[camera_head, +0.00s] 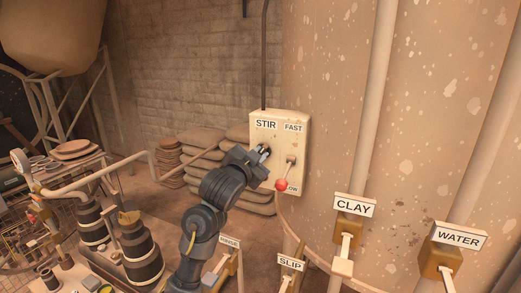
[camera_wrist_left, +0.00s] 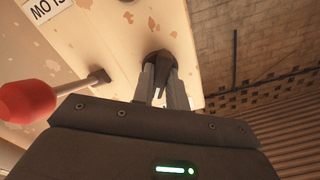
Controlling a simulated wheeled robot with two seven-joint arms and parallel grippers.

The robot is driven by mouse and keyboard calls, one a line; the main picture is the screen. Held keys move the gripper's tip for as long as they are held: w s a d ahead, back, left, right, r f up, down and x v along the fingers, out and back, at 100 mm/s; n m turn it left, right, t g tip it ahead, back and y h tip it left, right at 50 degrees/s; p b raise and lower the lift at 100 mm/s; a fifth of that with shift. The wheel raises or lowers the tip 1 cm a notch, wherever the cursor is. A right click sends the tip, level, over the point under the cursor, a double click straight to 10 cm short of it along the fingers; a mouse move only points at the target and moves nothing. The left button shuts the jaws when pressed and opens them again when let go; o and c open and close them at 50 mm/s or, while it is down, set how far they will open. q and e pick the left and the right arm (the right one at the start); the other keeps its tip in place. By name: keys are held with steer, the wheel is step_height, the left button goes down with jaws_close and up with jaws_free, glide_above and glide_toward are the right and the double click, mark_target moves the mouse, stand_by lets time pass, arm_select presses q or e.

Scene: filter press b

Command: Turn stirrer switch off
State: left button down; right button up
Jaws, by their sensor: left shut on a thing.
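The cream switch box (camera_head: 301,148) carries a STIR label on its left and a FAST label on its right. My left gripper (camera_head: 264,151) is at the switch under STIR, its fingers partly hiding it in the head view. In the left wrist view, my left gripper's (camera_wrist_left: 161,82) two grey fingers are shut on the dark stirrer switch lever (camera_wrist_left: 163,62), which sits in a dark round mount on the box. The lever's exact position is hard to read. My right gripper is not in view.
Beside the stirrer switch, a lever with a red ball (camera_head: 281,184) hangs under FAST; the ball also shows in the left wrist view (camera_wrist_left: 27,101). CLAY (camera_head: 354,206), WATER (camera_head: 459,236) and SLIP (camera_head: 290,263) signs stand lower right. Stacked sacks (camera_head: 203,140) lie behind my arm.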

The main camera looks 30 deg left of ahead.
arm_select(q)
steer(key=shift+n+p, duration=2.9)
steer(key=shift+n, duration=0.4)
steer(key=c, duration=1.4)
jaws_free()
steer(key=shift+s, duration=0.1)
steer(key=s+b, duration=0.2)
steer(key=s, duration=0.8)
steer(key=shift+s+d, duration=0.3)
